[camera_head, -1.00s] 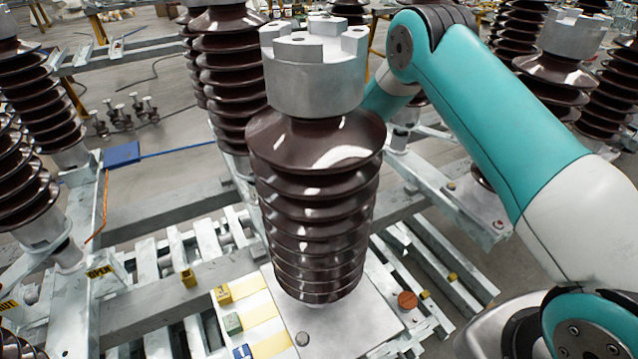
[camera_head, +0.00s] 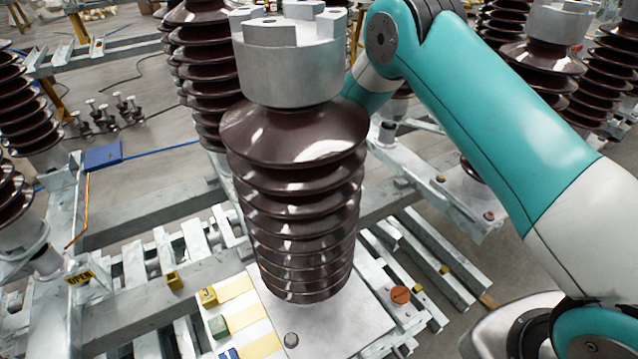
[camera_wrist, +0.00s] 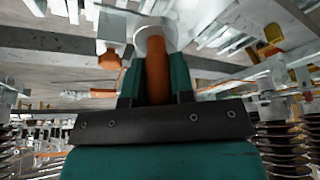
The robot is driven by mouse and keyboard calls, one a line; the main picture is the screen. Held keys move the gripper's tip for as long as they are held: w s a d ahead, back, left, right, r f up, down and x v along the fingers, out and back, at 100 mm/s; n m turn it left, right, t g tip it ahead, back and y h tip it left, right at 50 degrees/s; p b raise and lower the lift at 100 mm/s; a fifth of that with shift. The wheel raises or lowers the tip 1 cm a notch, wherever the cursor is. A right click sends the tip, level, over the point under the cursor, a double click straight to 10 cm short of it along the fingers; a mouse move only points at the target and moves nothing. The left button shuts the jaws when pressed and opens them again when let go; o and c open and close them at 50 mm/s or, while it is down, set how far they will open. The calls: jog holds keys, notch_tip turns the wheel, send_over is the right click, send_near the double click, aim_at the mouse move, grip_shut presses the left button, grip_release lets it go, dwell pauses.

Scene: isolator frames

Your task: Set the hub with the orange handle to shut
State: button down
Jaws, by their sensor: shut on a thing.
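In the wrist view, an orange handle (camera_wrist: 157,80) stands between the two teal fingers of my gripper (camera_wrist: 157,62). The fingers are shut on it, one on each side. The handle runs up to a round pale hub (camera_wrist: 155,38) just beyond the fingertips. In the head view, my gripper and this handle are hidden behind the large brown ribbed insulator. I cannot read the hub's setting from these frames.
The brown insulator (camera_head: 292,200) with its metal cap fills the middle of the head view. A yellow OPEN label (camera_head: 80,277) is at left, near a thin orange rod (camera_head: 79,212). A round orange-red knob (camera_head: 400,294) sits at lower right. Metal beams surround it.

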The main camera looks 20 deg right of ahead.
jog(key=shift+s+a, duration=0.55)
jog(key=shift+a, duration=0.35)
jog(key=c, duration=1)
grip_release()
jog(key=b+v, duration=0.3)
jog(key=v, duration=1.4)
jog(key=shift+s+d+r+b, duration=0.1)
jog(key=shift+d+r+b, duration=0.05)
jog(key=shift+b, duration=0.2)
